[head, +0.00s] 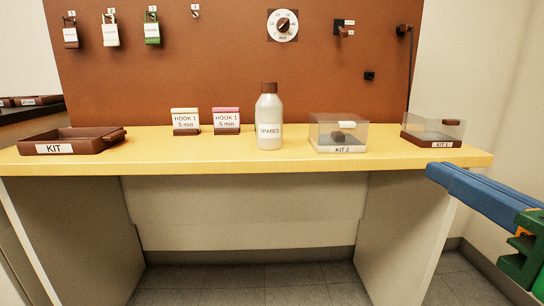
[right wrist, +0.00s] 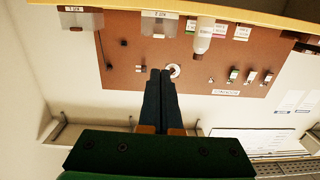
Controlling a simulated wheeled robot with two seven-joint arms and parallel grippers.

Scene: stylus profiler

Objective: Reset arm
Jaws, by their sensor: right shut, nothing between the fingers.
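My right gripper (head: 434,173) is at the right edge of the head view, in front of the table's right end. Its blue fingers are together, with nothing between them, and point left. In the right wrist view my right gripper (right wrist: 160,72) shows as two dark fingers side by side, apart from everything; that view looks upside down, with the brown board behind them. My left gripper is not in view.
Padlocks and a dial (head: 283,25) are on the brown board (head: 220,75).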

